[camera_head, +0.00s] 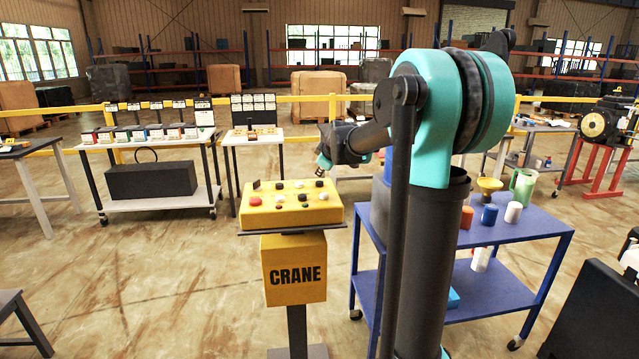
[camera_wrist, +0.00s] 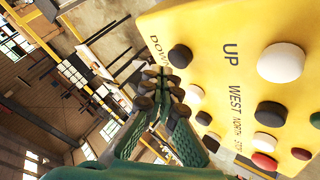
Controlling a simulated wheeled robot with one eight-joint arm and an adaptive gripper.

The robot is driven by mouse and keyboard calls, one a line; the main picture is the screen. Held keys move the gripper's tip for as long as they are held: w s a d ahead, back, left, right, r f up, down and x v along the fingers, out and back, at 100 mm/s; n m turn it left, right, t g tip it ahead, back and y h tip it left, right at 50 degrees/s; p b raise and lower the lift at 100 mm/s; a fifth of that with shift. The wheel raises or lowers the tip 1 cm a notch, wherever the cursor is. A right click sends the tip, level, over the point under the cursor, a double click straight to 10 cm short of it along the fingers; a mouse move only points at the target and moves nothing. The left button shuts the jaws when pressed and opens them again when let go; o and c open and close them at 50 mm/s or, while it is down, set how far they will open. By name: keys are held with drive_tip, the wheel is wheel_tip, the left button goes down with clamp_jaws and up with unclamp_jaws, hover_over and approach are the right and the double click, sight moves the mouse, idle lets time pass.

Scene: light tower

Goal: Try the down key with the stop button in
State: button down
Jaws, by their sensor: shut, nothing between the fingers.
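The yellow control box (camera_head: 280,212) stands on a post marked CRANE, with several coloured keys on its sloped top. A large white key (camera_wrist: 280,62) sits by UP. The red button (camera_wrist: 264,162) is by the lettering that appears to read STOP; I cannot tell whether it is pressed in. My gripper (camera_wrist: 163,78) is shut and empty, its tips beside the black down key's lower edge in the picture. In the head view my gripper (camera_head: 319,172) is over the box's far right side; contact is not clear.
A blue trolley (camera_head: 530,222) with cups and jars stands right of the box. A white table (camera_head: 140,141) with small boxes and another table (camera_head: 258,138) stand behind. A yellow rail (camera_head: 307,98) crosses farther back. Open floor lies to the left.

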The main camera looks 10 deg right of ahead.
sight(321, 183)
drive_tip(key=shift+r, duration=2.5)
drive_tip(key=shift+s, duration=0.15)
